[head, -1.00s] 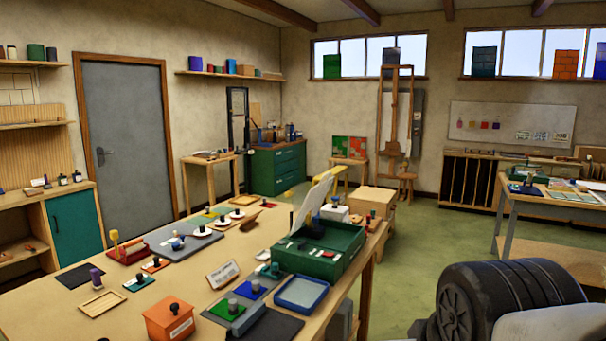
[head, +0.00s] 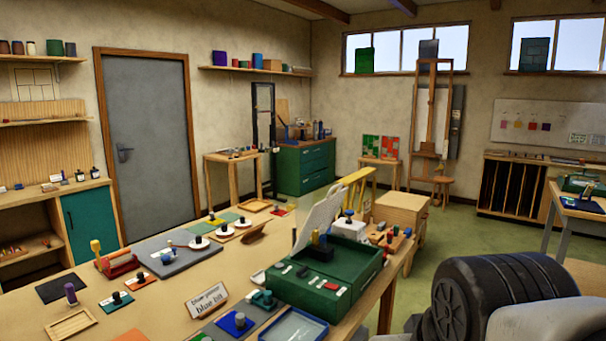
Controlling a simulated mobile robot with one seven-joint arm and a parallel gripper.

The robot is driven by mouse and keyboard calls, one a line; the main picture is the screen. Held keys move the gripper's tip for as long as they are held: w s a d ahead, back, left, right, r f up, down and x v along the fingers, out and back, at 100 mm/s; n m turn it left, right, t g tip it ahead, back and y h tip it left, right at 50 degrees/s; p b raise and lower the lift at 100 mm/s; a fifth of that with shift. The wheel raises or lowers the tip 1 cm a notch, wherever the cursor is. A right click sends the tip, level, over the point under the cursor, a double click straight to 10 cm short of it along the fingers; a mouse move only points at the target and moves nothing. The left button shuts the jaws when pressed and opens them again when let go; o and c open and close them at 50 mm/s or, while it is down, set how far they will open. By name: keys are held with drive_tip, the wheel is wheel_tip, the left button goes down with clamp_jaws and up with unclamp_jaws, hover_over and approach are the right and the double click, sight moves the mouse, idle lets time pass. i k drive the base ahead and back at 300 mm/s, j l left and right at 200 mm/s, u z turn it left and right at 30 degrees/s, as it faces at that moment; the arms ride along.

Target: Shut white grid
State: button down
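I cannot make out anything that is plainly a white grid. A thin white panel (head: 318,216) stands tilted up at the back of an open green box (head: 345,300) on the long workbench; at this size I cannot tell whether it has a grid or is joined to the box. My gripper is not in view; only dark and grey rounded parts of my own arm show at the lower right.
The wooden workbench (head: 150,300) fills the lower left, with small tools, pads and a "blue bit" sign (head: 207,301). A grey door (head: 150,140) is closed behind it. Green floor (head: 465,228) is open right of the bench. Another table (head: 575,203) stands far right.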

sight(322, 213)
drive_tip(key=i+l+u, duration=0.15)
drive_tip(key=i+l, duration=0.3)
drive_tip(key=i+l+u, duration=0.15)
drive_tip(key=i+l, duration=0.25)
drive_tip(key=l, duration=0.15)
